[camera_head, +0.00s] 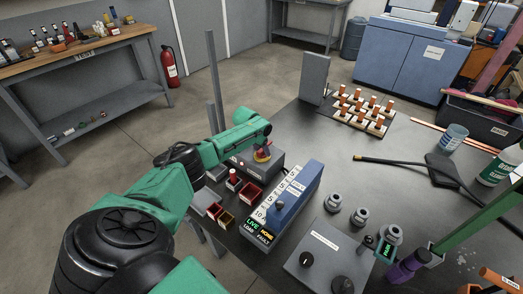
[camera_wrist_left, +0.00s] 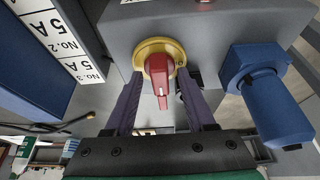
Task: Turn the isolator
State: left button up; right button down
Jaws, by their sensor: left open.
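The isolator is a red handle on a yellow ring (camera_wrist_left: 159,66), fixed to the face of a grey box (camera_wrist_left: 215,28). In the left wrist view the handle points toward the gripper, with a small white mark near its tip. My left gripper (camera_wrist_left: 160,78) is open, with one dark purple finger on each side of the handle. There is a gap between the fingers and the handle, and it is not held. In the head view the isolator (camera_head: 262,155) shows at the end of my left arm, and the fingers are hard to make out.
A blue breaker box (camera_head: 305,188) with number labels stands right of the isolator box. A blue fitting (camera_wrist_left: 262,90) is close on the right in the left wrist view. Weights and a grey panel (camera_head: 322,262) stand nearer.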

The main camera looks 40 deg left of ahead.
pick_arm(q)
grip_shut()
